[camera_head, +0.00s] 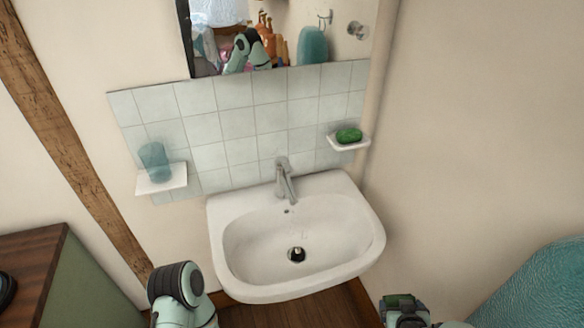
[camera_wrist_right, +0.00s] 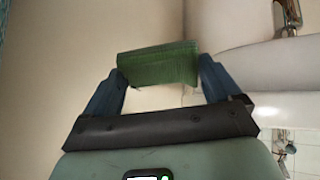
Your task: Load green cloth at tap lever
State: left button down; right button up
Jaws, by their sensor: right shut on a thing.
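The green cloth (camera_wrist_right: 158,64) is a folded, ribbed strip between the two fingers of my right gripper (camera_wrist_right: 160,76) in the right wrist view. The gripper is shut on it. In the head view a dark green patch shows at the end of my right arm at the bottom edge, in front and to the right of the basin. The chrome tap (camera_head: 287,186) with its lever (camera_head: 282,163) stands at the back of the white washbasin (camera_head: 226,235), well apart from the cloth. The tap also shows in the right wrist view (camera_wrist_right: 288,17). Only a link of my left arm shows; its gripper is out of view.
A green soap (camera_head: 349,135) lies on a small white shelf (camera_head: 347,145) right of the tap. A clear blue cup (camera_head: 155,162) stands on the left shelf (camera_head: 176,184). A mirror (camera_head: 278,40) hangs above the tiles. A teal surface (camera_head: 545,285) is at the lower right.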

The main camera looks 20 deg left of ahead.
aim_at(281, 162)
jog(key=k+l, duration=0.25)
jog(key=k, duration=0.15)
jog(key=k+l, duration=0.2)
jog(key=k, duration=0.25)
jog(key=i+l+u, duration=0.05)
